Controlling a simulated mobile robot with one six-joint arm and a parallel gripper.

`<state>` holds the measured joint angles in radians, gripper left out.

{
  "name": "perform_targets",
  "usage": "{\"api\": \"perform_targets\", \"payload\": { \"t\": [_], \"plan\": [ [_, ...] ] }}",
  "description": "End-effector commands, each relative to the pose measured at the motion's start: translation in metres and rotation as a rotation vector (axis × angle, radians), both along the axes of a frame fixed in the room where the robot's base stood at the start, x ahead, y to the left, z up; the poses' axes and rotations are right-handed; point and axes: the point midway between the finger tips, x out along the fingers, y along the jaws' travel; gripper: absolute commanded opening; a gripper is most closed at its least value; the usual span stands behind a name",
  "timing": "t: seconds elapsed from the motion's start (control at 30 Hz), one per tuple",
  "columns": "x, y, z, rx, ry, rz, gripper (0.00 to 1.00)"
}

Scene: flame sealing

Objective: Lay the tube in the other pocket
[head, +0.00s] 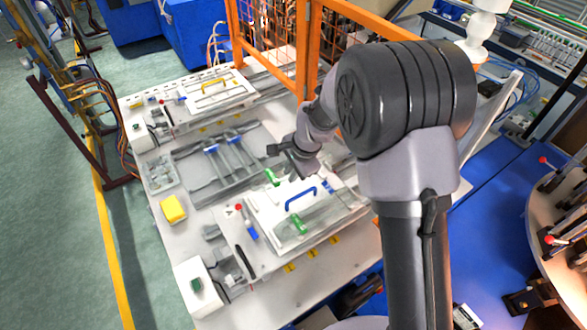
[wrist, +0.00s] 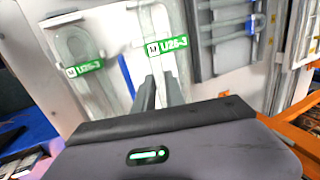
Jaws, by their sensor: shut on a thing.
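My gripper (head: 277,156) is over the white fixture plate (head: 262,208), at the far side of its blue handle (head: 300,199). In the wrist view my gripper (wrist: 160,92) is shut on a clear tube (wrist: 172,88) with a green label (wrist: 167,47). The held tube's label also shows in the head view (head: 271,177). I cannot tell whether this tube touches the plate. A second clear tube (wrist: 75,42) with a like green label (wrist: 84,68) lies in the pocket on the other side of the handle. Its label shows in the head view (head: 299,224).
A grey tray (head: 188,168) with blue-clipped tubes lies beyond the plate. A yellow block (head: 173,209) and a white box (head: 197,287) stand at the bench's left side. An orange guard frame (head: 304,50) rises behind the bench.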

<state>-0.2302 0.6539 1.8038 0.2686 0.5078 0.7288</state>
Motion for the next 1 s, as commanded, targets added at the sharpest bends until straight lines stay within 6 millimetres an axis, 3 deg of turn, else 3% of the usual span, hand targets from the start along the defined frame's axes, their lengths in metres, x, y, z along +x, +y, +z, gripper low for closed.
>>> {"api": "perform_targets", "payload": {
  "t": [0.5, 1.0],
  "plan": [
    [0.000, -0.001, -0.059, -0.001, -0.001, 0.000, 0.00],
    [0.001, -0.001, -0.062, -0.001, -0.001, 0.000, 0.00]
  ]
}}
